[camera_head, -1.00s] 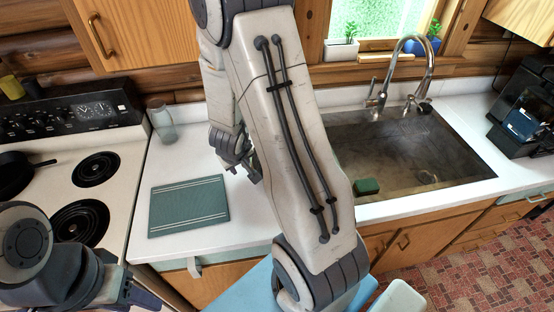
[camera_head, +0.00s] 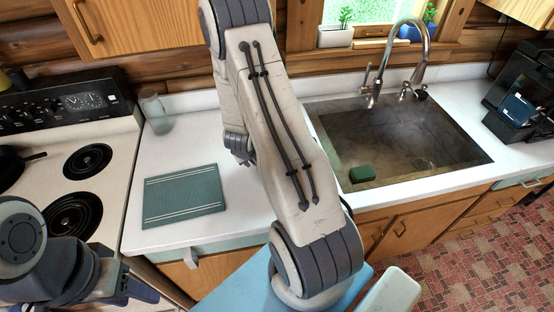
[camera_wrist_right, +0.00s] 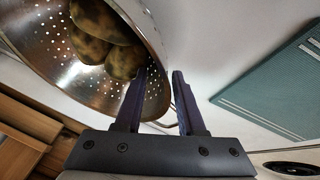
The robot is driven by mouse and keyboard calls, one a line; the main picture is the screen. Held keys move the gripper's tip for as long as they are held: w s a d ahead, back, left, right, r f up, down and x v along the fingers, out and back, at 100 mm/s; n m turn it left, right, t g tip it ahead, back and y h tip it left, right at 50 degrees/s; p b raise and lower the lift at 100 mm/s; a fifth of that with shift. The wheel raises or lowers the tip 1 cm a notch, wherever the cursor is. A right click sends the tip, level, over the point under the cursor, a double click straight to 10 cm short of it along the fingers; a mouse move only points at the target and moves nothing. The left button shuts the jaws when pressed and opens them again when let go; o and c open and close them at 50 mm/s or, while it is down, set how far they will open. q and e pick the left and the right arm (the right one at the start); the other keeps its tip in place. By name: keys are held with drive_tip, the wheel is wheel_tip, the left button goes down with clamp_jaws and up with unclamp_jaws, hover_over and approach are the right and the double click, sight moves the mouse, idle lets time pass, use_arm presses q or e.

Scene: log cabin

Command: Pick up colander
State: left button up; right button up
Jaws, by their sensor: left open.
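The colander (camera_wrist_right: 66,78) is a shiny perforated metal bowl holding several brownish potatoes (camera_wrist_right: 103,38) in the right wrist view. In the head view it does not show; my right arm covers that part of the counter. My right gripper (camera_wrist_right: 160,72) has its fingers apart at the colander's rim. One finger overlaps the inside of the bowl and the other is outside the wall. A gap shows between the fingers; I cannot tell whether either touches the rim. My left gripper (camera_head: 135,291) is open and empty at the lower left, in front of the stove.
A green board (camera_head: 184,196) lies on the white counter, left of my right arm. The sink (camera_head: 400,140) with a tall faucet and green sponge (camera_head: 362,174) is at right. A glass jar (camera_head: 156,113) stands near the stove (camera_head: 80,170).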

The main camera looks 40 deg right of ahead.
clamp_jaws()
drive_tip(key=shift+w+r, duration=0.1)
idle(1.3)
